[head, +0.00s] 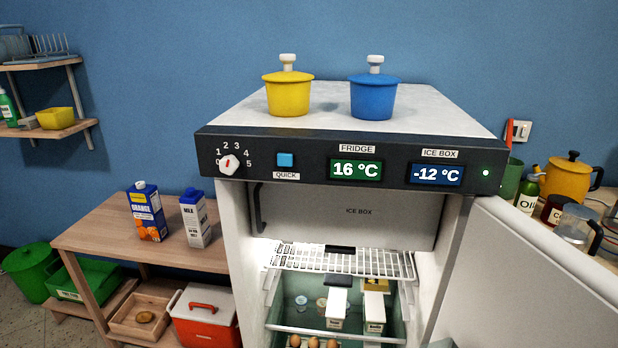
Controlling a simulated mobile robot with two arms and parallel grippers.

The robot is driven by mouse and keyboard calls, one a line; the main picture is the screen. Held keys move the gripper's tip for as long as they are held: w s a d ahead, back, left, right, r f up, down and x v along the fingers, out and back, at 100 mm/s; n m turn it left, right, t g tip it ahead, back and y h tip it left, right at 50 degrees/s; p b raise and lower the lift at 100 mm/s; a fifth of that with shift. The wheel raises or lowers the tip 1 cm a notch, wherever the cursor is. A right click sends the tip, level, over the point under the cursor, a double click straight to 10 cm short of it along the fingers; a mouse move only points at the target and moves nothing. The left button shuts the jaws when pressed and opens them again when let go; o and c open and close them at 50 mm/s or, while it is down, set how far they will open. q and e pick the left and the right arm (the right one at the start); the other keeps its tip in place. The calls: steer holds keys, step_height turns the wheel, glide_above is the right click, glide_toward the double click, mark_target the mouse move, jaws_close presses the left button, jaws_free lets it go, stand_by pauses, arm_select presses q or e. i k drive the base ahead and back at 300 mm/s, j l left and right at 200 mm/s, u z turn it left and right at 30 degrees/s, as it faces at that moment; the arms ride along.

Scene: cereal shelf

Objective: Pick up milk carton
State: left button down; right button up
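The milk carton (195,219) is white and grey with a blue cap and a "MILK" label. It stands upright on the wooden side table (100,228), left of the open fridge. A blue and orange juice carton (147,212) stands just left of it, with a small gap between them. Neither of my grippers shows in the head view.
The fridge (350,145) stands open, its door (545,265) swung to the right. A yellow pot (288,94) and a blue pot (374,96) sit on top. Below the table are a red and white cooler (204,318) and a wooden tray. The table's left part is clear.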

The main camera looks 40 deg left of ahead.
mark_target(192, 203)
steer(key=u, duration=1.95)
